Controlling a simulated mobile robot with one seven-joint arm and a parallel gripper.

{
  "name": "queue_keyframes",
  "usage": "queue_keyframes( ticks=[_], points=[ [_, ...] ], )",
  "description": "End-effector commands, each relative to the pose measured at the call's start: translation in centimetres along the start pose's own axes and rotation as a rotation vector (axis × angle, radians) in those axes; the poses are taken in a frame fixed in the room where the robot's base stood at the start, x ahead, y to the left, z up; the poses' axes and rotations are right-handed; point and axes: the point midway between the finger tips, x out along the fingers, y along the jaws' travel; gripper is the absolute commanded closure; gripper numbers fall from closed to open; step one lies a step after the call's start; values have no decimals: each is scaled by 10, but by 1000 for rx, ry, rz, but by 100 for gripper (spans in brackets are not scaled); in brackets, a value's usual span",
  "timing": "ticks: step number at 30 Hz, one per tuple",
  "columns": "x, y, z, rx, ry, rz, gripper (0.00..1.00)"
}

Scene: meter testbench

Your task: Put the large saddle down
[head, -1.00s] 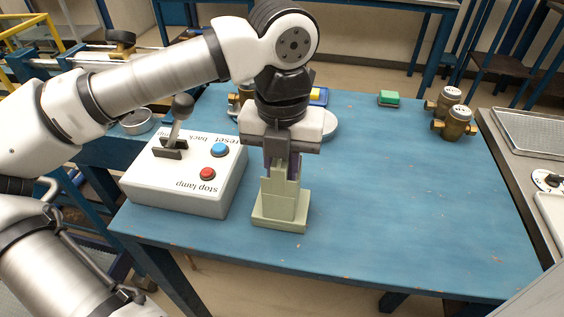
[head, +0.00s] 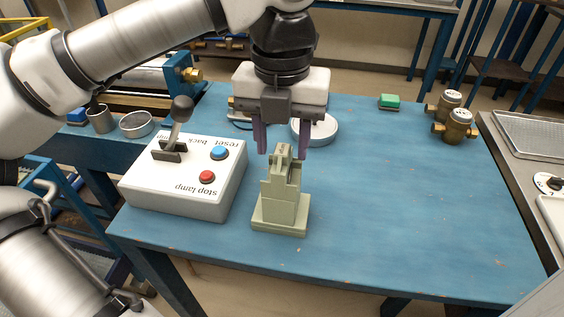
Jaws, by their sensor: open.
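The large saddle (head: 281,205) is a pale green stepped block. It stands upright on the blue table (head: 400,220), near the front edge and just right of the white control box. My gripper (head: 282,152) is open above it. Its two purple-grey fingers point down, apart, behind and around the level of the saddle's top. Nothing is held between them.
The white control box (head: 185,182) with a lever (head: 178,120) and red and blue buttons stands left of the saddle. A round white dish (head: 318,131) lies behind. The table's right half is clear.

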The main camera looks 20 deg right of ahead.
Motion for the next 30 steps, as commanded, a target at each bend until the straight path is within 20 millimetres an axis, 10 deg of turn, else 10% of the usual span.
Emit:
queue_keyframes(
  ticks=[9, 22, 30],
  points=[
    [-54, 0, 0, -1, 0, 1, 56],
    [-62, -4, -1, 21, -9, -28, 56],
    [-99, -63, -36, 367, -228, -563, 56]
  ],
)
